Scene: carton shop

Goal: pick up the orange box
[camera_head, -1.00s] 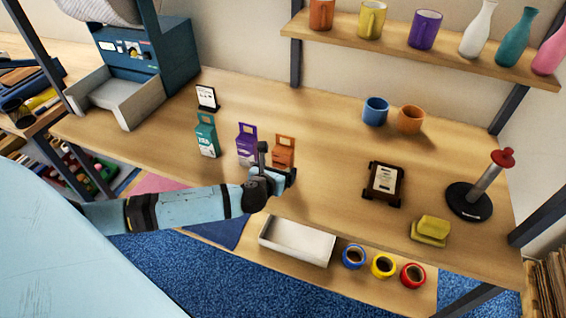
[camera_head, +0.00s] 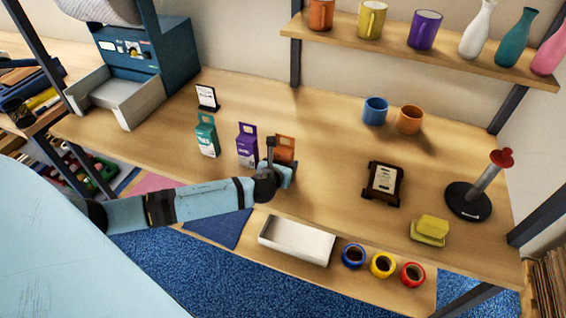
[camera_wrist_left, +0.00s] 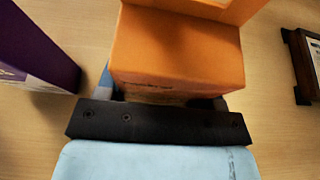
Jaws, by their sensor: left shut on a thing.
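The orange box (camera_head: 285,146) is a small carton with a handle loop on top, standing on the wooden table (camera_head: 330,190). In the left wrist view the orange box (camera_wrist_left: 178,52) fills the upper middle, between my fingers. My left gripper (camera_head: 274,168) is at the box's front side and shut on it; the gripper hides the lower part of the box. I cannot tell whether the box is clear of the table. My right gripper is not in view.
A purple box (camera_head: 246,145) stands close to the left of the orange one, with a teal box (camera_head: 207,136) further left. A framed card (camera_head: 383,183) lies to the right. Blue (camera_head: 375,111) and orange (camera_head: 409,119) mugs stand behind.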

